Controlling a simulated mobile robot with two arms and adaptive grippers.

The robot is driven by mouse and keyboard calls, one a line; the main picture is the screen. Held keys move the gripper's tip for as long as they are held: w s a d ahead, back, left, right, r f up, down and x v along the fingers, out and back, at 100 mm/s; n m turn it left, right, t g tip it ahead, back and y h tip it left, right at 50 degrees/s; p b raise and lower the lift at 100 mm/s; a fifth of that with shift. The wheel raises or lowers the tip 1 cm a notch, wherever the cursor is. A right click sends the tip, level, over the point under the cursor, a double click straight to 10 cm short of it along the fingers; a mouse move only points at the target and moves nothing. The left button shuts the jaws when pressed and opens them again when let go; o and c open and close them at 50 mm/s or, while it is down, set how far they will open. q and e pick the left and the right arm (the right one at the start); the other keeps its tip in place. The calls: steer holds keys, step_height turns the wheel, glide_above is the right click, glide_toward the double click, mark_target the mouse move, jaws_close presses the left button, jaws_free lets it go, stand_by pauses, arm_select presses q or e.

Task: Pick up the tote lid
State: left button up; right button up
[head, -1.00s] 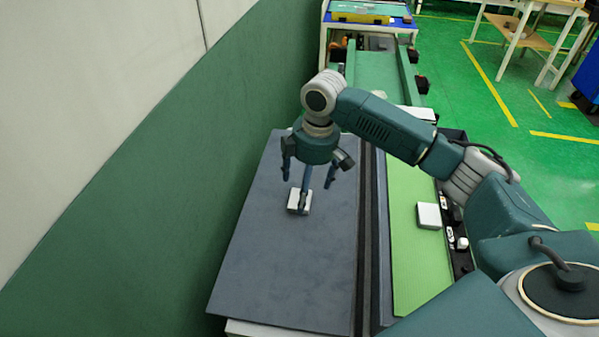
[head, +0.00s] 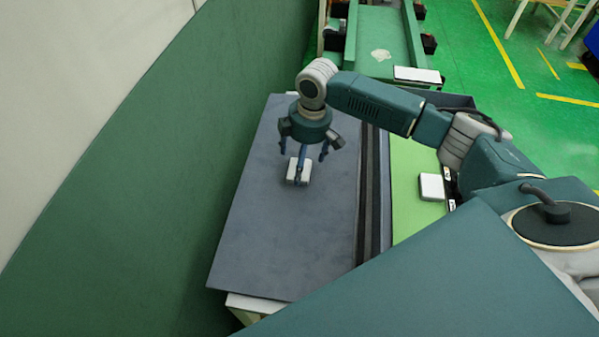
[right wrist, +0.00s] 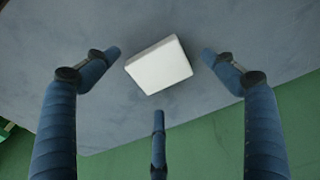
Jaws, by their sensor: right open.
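A large flat grey panel (head: 260,240), which looks like the tote lid, lies on a surface beside the green wall. A small white block (head: 298,173) sits on its upper part; I cannot tell whether it is fixed there. My right gripper (head: 303,158) is over the block with its three fingers spread and pointing down. In the right wrist view the block (right wrist: 160,66) lies between the open fingers (right wrist: 161,56), with gaps around it and nothing held. My left gripper is in neither view.
The green wall (head: 130,160) stands close on the left. A light green panel (head: 405,200) with another white block (head: 431,187) lies to the right, under my forearm. A green frame (head: 383,45) stands beyond the far end; open floor (head: 480,70) is at right.

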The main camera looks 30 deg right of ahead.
steer(key=shift+a+f, duration=0.1)
steer(key=shift+f, duration=1.05)
steer(key=shift+w, duration=0.1)
steer(key=c, duration=1.6)
steer(key=shift+r, duration=0.1)
